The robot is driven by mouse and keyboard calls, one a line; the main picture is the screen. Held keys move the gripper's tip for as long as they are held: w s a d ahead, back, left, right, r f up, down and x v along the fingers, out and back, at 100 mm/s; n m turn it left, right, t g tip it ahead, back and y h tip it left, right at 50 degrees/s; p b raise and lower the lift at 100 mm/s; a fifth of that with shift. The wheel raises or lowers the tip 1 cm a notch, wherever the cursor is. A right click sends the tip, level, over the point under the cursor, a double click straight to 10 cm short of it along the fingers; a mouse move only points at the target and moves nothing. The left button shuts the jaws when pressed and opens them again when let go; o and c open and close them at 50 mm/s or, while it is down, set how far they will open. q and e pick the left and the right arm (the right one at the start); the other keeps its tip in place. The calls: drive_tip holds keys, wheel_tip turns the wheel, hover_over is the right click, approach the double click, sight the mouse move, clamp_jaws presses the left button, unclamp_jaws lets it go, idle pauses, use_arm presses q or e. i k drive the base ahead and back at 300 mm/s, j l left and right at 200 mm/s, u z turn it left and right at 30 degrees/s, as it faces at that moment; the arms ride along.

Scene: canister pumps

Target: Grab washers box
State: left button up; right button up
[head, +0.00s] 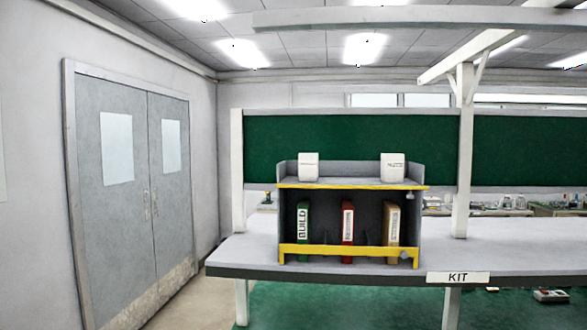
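Two small white boxes stand apart on the top level of a grey shelf unit (349,184) with yellow edges. One is the left white box (308,167) and the other is the right white box (393,167). The right one has a small label that is too small to read, so I cannot tell which box holds washers. Neither of my grippers is in the head view.
The shelf stands on a grey workbench (520,243) with a KIT label (458,278) on its front edge. Its lower level holds a green binder (303,234), a red binder (347,238) and a tan binder (391,225). A closed double door (135,220) is at the left.

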sight(307, 163)
drive_tip(key=i+j+u, duration=0.15)
drive_tip(key=j+u, duration=0.25)
drive_tip(key=j, duration=0.15)
drive_tip(key=i+j+u, duration=0.25)
drive_tip(key=j+u, duration=0.15)
drive_tip(key=i+j+u, duration=0.25)
drive_tip(key=j+u, duration=0.15)
drive_tip(key=i+j+u, duration=0.4)
drive_tip(key=i+j+z, duration=0.15)
drive_tip(key=i, duration=0.3)
drive_tip(key=i+j+z, duration=0.1)
drive_tip(key=i, duration=0.3)
drive_tip(key=i+j+z, duration=0.15)
drive_tip(key=i+j, duration=0.2)
drive_tip(key=i+l+z, duration=0.1)
drive_tip(key=i+z, duration=0.65)
drive_tip(key=z, duration=0.15)
drive_tip(key=i+j+z, duration=0.15)
drive_tip(key=i+z, duration=0.3)
drive_tip(key=i+l+z, duration=0.15)
drive_tip(key=i+z, duration=0.45)
drive_tip(key=z, duration=0.15)
drive_tip(key=i+z, duration=0.4)
drive_tip(key=k, duration=0.1)
